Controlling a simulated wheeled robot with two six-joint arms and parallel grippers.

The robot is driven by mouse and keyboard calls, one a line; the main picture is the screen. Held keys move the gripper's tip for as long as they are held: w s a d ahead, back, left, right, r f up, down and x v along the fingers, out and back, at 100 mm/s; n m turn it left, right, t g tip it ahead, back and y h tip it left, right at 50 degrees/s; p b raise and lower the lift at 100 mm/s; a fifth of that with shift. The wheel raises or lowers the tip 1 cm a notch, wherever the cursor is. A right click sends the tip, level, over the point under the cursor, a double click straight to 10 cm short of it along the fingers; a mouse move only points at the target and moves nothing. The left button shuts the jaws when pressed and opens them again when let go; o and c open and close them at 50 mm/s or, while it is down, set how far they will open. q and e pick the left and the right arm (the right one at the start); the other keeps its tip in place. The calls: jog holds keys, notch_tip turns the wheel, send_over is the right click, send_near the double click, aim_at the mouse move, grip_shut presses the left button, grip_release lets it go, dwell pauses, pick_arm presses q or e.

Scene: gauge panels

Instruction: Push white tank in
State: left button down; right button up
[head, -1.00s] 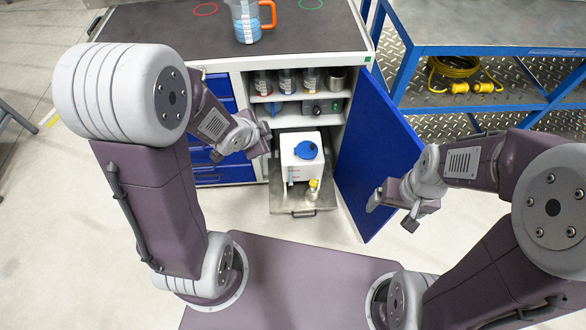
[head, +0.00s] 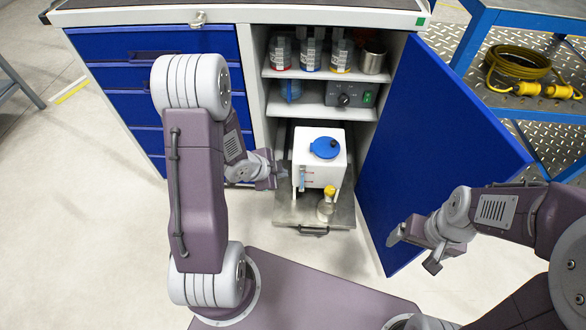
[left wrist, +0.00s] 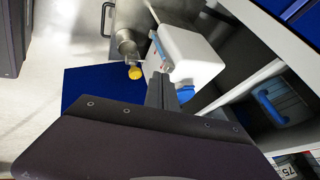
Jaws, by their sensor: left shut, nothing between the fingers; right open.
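The white tank (head: 320,160) with a blue cap (head: 325,148) stands on a pulled-out metal tray (head: 288,208) at the bottom of the open cabinet. A yellow-topped tap (head: 330,192) is on its front. My left gripper (head: 281,174) is shut and empty, just left of the tank; in the left wrist view its fingers (left wrist: 162,92) point toward the tank (left wrist: 190,57). I cannot tell whether they touch it. My right gripper (head: 412,245) is open and empty, to the right of the tray, in front of the blue door.
The blue cabinet door (head: 440,140) stands open on the right. Shelves above the tank hold several bottles (head: 311,55), a metal cup (head: 373,58) and a grey control box (head: 347,94). Blue drawers (head: 150,45) are on the left.

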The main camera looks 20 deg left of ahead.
aim_at(299, 167)
pick_arm(q)
jog(key=shift+w+d+f+b, duration=0.1)
jog(key=shift+w+f+b, duration=0.45)
jog(key=shift+w+f, duration=0.7)
jog(key=shift+w+d+f+b, duration=0.15)
jog(key=shift+w+f+b, duration=0.6)
jog(key=shift+w, duration=0.75)
jog(key=shift+w+d+f+b, duration=0.1)
jog(key=shift+w+f+b, duration=0.25)
jog(key=shift+w+f, duration=0.95)
jog(key=shift+w+r, duration=0.1)
pick_arm(e)
notch_tip(299, 167, down, 4)
jog(key=shift+f, duration=0.1)
